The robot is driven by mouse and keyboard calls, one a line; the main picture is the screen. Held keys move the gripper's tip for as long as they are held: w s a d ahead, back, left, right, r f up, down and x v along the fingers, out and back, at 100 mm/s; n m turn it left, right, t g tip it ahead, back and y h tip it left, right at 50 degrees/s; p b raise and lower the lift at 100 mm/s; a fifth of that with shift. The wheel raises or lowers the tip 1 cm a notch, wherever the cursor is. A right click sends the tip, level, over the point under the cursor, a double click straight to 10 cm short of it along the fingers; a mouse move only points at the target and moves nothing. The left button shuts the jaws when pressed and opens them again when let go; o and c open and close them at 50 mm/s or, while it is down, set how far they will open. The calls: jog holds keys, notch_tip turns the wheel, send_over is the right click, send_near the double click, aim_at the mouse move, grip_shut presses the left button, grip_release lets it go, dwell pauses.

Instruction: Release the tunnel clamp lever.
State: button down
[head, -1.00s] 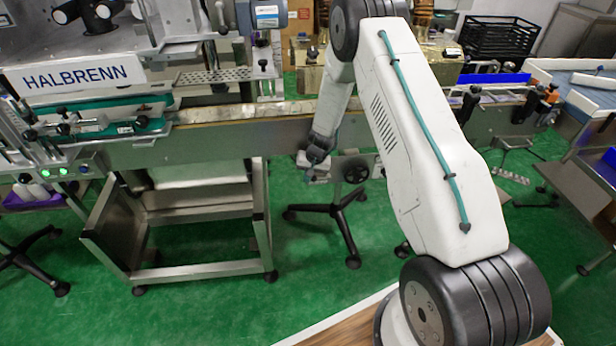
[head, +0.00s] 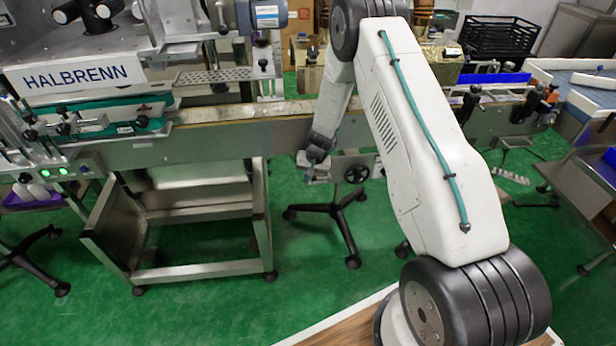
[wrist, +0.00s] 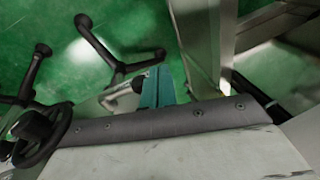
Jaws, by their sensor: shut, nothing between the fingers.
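My gripper (head: 314,172) hangs in front of the conveyor's near side in the head view, low beside a handwheel (head: 356,174). It is small there. In the wrist view a teal piece (wrist: 157,88) stands beyond a grey rounded edge with screws; I cannot tell for sure which part it is. My gripper is shut and holds nothing. I cannot pick out the tunnel clamp lever with certainty. A brass-coloured box (head: 311,78) on the line is partly hidden behind my arm.
The conveyor (head: 220,140) runs across behind my gripper. The HALBRENN machine (head: 75,78) stands at left, with a steel frame (head: 200,272) below it. A black wheeled base (head: 335,212) stands on the green floor under the gripper. Black crates (head: 500,37) are at the back right.

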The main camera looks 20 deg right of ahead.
jog(key=a+r, duration=0.4)
jog(key=r, duration=0.8)
jog(key=shift+s+a+r, duration=0.4)
jog(key=shift+s, duration=0.05)
